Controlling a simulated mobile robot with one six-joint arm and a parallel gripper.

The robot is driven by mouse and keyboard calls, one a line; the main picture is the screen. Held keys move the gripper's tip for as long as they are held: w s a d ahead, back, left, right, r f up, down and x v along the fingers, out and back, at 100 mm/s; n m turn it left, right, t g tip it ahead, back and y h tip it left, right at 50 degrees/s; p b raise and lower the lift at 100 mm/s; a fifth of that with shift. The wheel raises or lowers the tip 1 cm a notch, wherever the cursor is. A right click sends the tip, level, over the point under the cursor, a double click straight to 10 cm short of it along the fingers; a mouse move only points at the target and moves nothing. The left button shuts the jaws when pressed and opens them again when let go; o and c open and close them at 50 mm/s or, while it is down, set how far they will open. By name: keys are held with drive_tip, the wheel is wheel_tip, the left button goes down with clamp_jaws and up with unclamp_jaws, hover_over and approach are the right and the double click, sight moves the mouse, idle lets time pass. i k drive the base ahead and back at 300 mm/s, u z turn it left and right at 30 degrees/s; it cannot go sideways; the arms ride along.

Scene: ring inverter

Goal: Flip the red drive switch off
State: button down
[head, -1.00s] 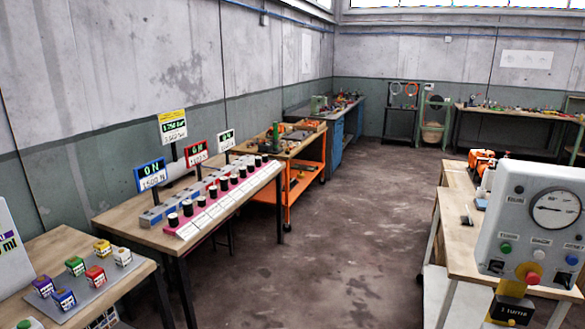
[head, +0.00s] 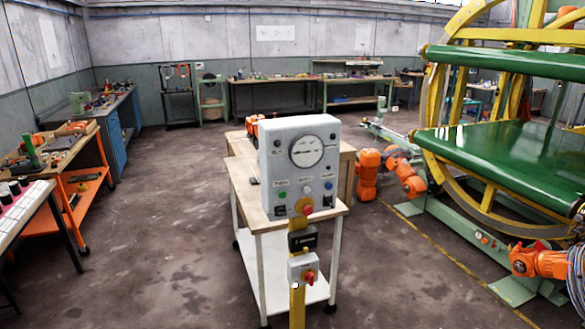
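A small grey box (head: 296,267) on a yellow post carries a red rotary switch (head: 309,277). I cannot read any marking that names it or shows its position. The red-framed ON display seen earlier at the left bench is out of view now. My gripper is not in view.
A wooden bench (head: 246,189) on white legs stands behind the panel. Benches line the left (head: 88,134) and back. Floor (head: 165,240) between is clear.

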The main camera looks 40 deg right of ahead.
sight(309, 277)
drive_tip(key=z, duration=0.7)
drive_tip(key=k, duration=0.45)
drive_tip(key=z, duration=0.45)
drive_tip(key=i, duration=0.5)
drive_tip(key=z, duration=0.05)
